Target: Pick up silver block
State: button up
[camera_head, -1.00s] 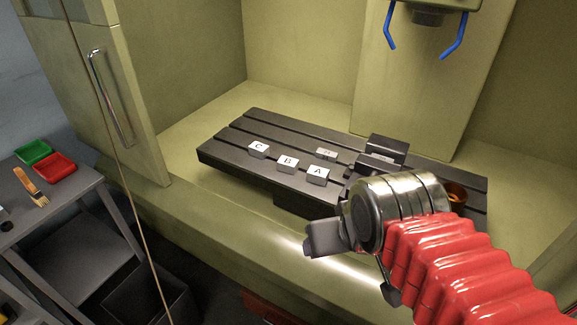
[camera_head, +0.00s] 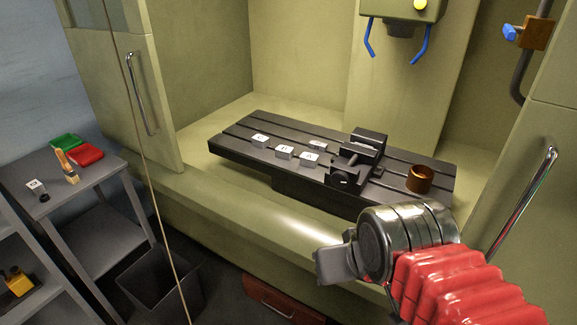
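Several small silver-grey blocks with pale, lettered tops stand on the black slotted machine table (camera_head: 235,149): a left block (camera_head: 260,140), a middle block (camera_head: 285,151) and a right block (camera_head: 309,158). Another small pale block (camera_head: 317,145) lies behind them, beside the vise. I cannot tell which one the task means. My gripper (camera_head: 333,266) is in front of and below the table's front edge, apart from all the blocks. Only a grey finger part shows, pointing left. Its opening is hidden.
A black vise (camera_head: 356,158) and a copper-coloured cup (camera_head: 419,179) stand on the machine table. A cart (camera_head: 95,190) at left holds a green tray (camera_head: 65,142), a red tray (camera_head: 86,155), a brush (camera_head: 67,167) and a small labelled block (camera_head: 36,188). A dark bin (camera_head: 158,285) stands below.

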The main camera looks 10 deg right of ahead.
aim_at(282, 151)
jog(key=k, duration=0.3)
jog(key=z, duration=0.45)
jog(key=i, duration=0.9)
jog(key=u, duration=2.3)
